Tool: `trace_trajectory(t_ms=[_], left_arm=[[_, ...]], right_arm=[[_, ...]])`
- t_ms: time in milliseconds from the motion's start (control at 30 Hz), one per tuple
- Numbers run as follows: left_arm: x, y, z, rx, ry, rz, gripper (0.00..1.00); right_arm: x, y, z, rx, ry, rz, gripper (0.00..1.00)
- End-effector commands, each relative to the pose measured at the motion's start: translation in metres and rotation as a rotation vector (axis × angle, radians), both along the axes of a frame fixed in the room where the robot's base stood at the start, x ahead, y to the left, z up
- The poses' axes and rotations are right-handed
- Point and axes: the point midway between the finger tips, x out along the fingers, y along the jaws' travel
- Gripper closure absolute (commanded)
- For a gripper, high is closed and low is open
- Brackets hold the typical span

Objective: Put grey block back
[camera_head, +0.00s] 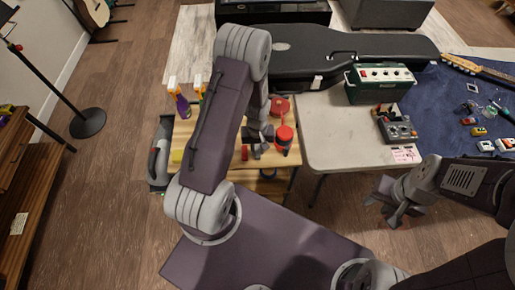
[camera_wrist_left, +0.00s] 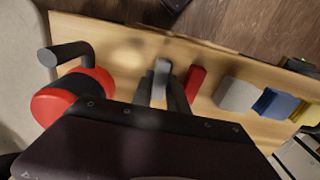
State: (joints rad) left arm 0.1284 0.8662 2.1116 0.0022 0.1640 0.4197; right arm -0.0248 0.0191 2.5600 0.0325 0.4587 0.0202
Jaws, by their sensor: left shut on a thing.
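My left gripper (camera_head: 260,138) is over the wooden bench top at the near left of the tables. In the left wrist view its dark fingers (camera_wrist_left: 164,90) are shut on a narrow light-grey block (camera_wrist_left: 162,70), seen end-on and partly hidden by them. I cannot tell whether the block touches the wood. To its right stand a red block (camera_wrist_left: 195,82), a wider light-grey block (camera_wrist_left: 238,95) and a blue block (camera_wrist_left: 274,103) with yellow beside it. My right gripper (camera_head: 386,206) looks open and empty, over the floor at the right.
A red-and-black object with a grey handle (camera_wrist_left: 72,92) stands left of the fingers; red items (camera_head: 284,137) also show in the head view. A grey table (camera_head: 340,135) adjoins the wooden bench (camera_head: 274,186), with a black guitar case (camera_head: 340,50) behind and a green amplifier (camera_head: 380,82) at right.

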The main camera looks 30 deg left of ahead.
Motion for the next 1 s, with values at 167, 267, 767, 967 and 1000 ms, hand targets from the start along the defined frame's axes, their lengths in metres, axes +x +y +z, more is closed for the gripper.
trace_trajectory(t_ms=[167,267,767,967,1000], left_arm=[[0.0,0.0,0.0,0.0,0.0,0.0,1.0],[0.0,0.0,-0.003,0.0,0.0,0.0,1.0],[0.001,0.0,0.006,0.0,-0.001,0.0,0.59],[0.002,0.0,0.046,0.001,-0.007,0.0,0.59],[0.002,0.0,0.057,0.001,-0.008,0.0,0.59]], right_arm=[[0.0,0.0,0.0,0.0,0.0,0.0,0.64],[0.0,0.0,-0.003,0.0,0.0,0.0,0.64],[0.0,0.0,0.001,0.0,0.0,0.0,0.64],[0.0,0.0,0.003,0.0,0.0,0.0,0.64],[0.0,0.0,0.004,0.0,0.0,0.0,0.64]])
